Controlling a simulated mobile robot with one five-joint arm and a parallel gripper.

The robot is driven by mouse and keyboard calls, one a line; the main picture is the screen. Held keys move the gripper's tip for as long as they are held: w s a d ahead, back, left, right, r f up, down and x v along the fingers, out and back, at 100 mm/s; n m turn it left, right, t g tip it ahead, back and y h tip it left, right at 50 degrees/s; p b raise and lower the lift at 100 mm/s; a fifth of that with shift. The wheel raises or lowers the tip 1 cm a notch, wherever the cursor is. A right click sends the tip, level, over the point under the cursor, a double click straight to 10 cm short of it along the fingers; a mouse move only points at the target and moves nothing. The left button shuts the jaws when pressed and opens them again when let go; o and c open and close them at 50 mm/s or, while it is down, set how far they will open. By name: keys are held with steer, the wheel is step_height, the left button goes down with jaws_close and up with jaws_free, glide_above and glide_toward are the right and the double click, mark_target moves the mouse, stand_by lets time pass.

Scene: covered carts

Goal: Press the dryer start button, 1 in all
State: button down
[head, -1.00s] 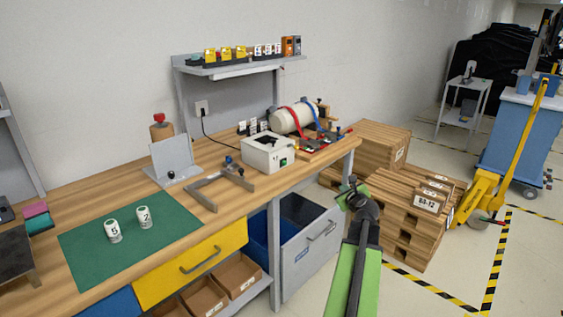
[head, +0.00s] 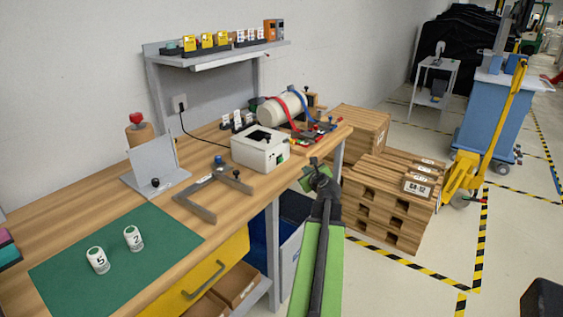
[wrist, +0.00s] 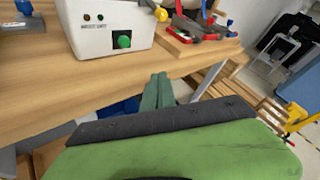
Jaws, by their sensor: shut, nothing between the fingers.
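The dryer looks to be the white box (head: 260,148) on the wooden bench, near its front edge; it also shows in the wrist view (wrist: 90,22). Its green start button (wrist: 123,41) is on the front face, in a dark square, with small lamps to its upper left. The button is small in the head view (head: 283,157). My gripper (wrist: 158,91) is shut and empty, its fingers together below and right of the button in the wrist view. In the head view my gripper (head: 314,174) is right of the box, apart from it, by the bench edge.
Wooden pallets (head: 388,210) stand right of the bench.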

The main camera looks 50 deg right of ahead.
mark_target(281, 160)
steer(key=w, duration=0.6)
steer(key=shift+w+d, duration=0.25)
steer(key=shift+w, duration=0.8)
stand_by(1.2)
steer(key=shift+w, duration=0.4)
steer(key=shift+w, duration=0.5)
stand_by(0.5)
stand_by(0.3)
steer(key=shift+s, duration=0.9)
